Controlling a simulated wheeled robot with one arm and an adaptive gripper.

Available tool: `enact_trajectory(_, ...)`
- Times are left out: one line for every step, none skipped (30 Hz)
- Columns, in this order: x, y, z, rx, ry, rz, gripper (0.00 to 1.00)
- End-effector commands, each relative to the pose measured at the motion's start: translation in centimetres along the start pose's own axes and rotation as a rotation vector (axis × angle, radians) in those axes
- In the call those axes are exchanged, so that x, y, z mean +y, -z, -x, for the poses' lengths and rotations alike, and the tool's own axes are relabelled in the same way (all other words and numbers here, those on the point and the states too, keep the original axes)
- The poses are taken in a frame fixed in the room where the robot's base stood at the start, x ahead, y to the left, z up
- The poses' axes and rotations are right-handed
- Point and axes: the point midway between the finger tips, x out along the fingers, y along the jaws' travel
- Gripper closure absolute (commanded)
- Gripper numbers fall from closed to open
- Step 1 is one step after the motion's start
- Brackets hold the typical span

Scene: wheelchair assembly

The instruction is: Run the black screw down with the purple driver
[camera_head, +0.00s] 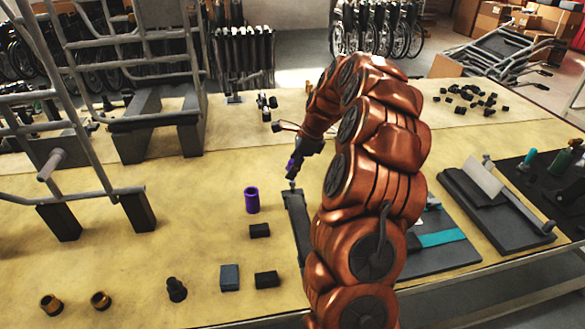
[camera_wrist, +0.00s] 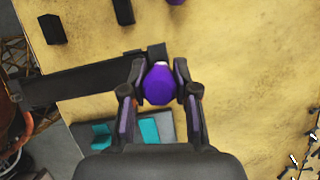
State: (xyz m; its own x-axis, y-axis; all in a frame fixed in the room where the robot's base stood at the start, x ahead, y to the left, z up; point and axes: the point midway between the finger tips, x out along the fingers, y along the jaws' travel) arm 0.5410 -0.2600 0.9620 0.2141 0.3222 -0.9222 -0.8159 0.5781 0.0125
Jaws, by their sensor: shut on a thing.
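My gripper (camera_head: 303,156) is shut on the purple driver (camera_head: 292,164), with its shaft pointing down. In the wrist view the driver (camera_wrist: 159,85) sits between the two fingers. Its pale tip is over the end of a dark bar (camera_head: 298,226), which lies on the table; the bar also shows in the wrist view (camera_wrist: 75,81). A black screw under the tip cannot be made out, and I cannot tell whether the tip touches anything. A black round-headed part (camera_head: 176,289) stands at the front of the table.
A hollow purple cylinder (camera_head: 251,199) stands left of the bar. A grey frame (camera_head: 155,118) stands at left. A dark mat with a teal strip (camera_head: 440,238) lies right of my arm.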

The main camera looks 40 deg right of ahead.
Motion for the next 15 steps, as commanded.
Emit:
enact_trajectory(0.00, 0.00, 0.00, 0.000, 0.000, 0.000, 1.00)
enact_trajectory(0.00, 0.01, -0.01, 0.000, 0.000, 0.000, 1.00)
enact_trajectory(0.00, 0.02, -0.04, 0.000, 0.000, 0.000, 1.00)
enact_trajectory(0.00, 0.03, -0.06, 0.000, 0.000, 0.000, 1.00)
enact_trajectory(0.00, 0.05, -0.10, 0.000, 0.000, 0.000, 1.00)
enact_trajectory(0.00, 0.06, -0.14, 0.000, 0.000, 0.000, 1.00)
enact_trajectory(0.00, 0.08, -0.18, 0.000, 0.000, 0.000, 1.00)
enact_trajectory(0.00, 0.10, -0.23, 0.000, 0.000, 0.000, 1.00)
enact_trajectory(0.00, 0.13, -0.28, 0.000, 0.000, 0.000, 1.00)
enact_trajectory(0.00, 0.15, -0.33, 0.000, 0.000, 0.000, 1.00)
enact_trajectory(-0.01, 0.17, -0.38, 0.000, 0.000, 0.000, 1.00)
enact_trajectory(0.00, 0.19, -0.44, 0.000, 0.000, 0.000, 1.00)
enact_trajectory(0.00, 0.21, -0.48, 0.000, 0.000, 0.000, 1.00)
enact_trajectory(0.00, 0.22, -0.52, 0.000, 0.000, 0.000, 1.00)
enact_trajectory(-0.01, 0.25, -0.58, 0.000, 0.000, 0.000, 1.00)
